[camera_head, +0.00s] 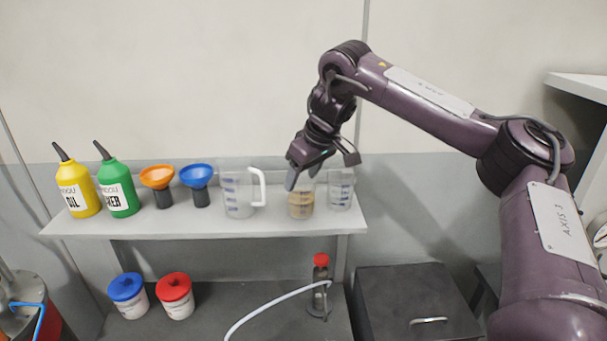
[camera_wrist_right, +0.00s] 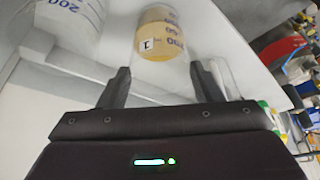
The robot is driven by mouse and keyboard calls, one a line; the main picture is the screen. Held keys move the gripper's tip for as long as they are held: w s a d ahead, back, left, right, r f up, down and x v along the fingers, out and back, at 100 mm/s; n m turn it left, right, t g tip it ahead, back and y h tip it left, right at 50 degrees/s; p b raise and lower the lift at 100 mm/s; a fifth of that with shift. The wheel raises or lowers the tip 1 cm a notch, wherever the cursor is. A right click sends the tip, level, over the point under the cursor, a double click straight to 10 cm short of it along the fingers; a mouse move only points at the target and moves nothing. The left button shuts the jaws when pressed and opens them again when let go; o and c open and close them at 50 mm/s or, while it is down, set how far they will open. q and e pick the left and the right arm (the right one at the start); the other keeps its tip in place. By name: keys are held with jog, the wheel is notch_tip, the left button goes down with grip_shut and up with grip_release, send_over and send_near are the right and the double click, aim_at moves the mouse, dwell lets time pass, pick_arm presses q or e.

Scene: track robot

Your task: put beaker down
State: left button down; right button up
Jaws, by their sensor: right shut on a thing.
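The beaker (camera_head: 301,204) is clear with brownish-yellow liquid in its lower part. It is at the shelf, between a larger clear jug and another clear beaker, and looks upright. My right gripper (camera_head: 303,178) is at its upper part from above and is shut on it. In the right wrist view, the beaker (camera_wrist_right: 163,42) shows between the two fingers (camera_wrist_right: 160,88), with its liquid and printed marks visible. I cannot tell for sure whether its base touches the shelf. My left gripper is not in view.
The shelf (camera_head: 200,223) also bears a handled jug (camera_head: 237,196), an empty beaker (camera_head: 341,190), orange (camera_head: 157,177) and blue (camera_head: 197,176) funnels, and yellow (camera_head: 77,190) and green (camera_head: 117,190) bottles.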

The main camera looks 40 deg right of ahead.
jog(key=o, duration=1.5)
jog(key=shift+a, duration=0.1)
jog(key=shift+r, duration=0.1)
jog(key=v, duration=1.2)
jog(key=shift+s, duration=0.1)
